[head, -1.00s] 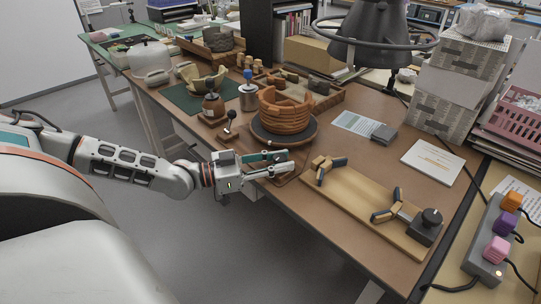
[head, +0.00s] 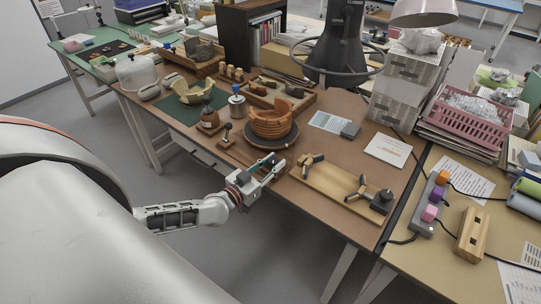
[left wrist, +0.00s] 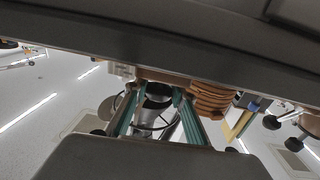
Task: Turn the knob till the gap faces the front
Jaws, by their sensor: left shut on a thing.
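The terracotta coil pot (head: 270,125) stands on a dark round turntable (head: 290,138) near the front edge of the brown table. Its rim is uneven, but which way the gap faces is too small to tell. My left gripper (head: 272,165) is at the front of the turntable's base, below the pot. Its teal fingers appear in the left wrist view (left wrist: 155,112), with the pot (left wrist: 210,100) beyond and to their right. The gripper is shut on what seems to be the knob, which the fingers hide. My right gripper is out of view.
Right of my gripper lies a wooden board (head: 325,188) with jointed pieces and a dark knobbed block (head: 382,200). Left of the turntable stand a small dark-headed tool (head: 227,132) and a blue-topped can (head: 237,105). The floor before the table is clear.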

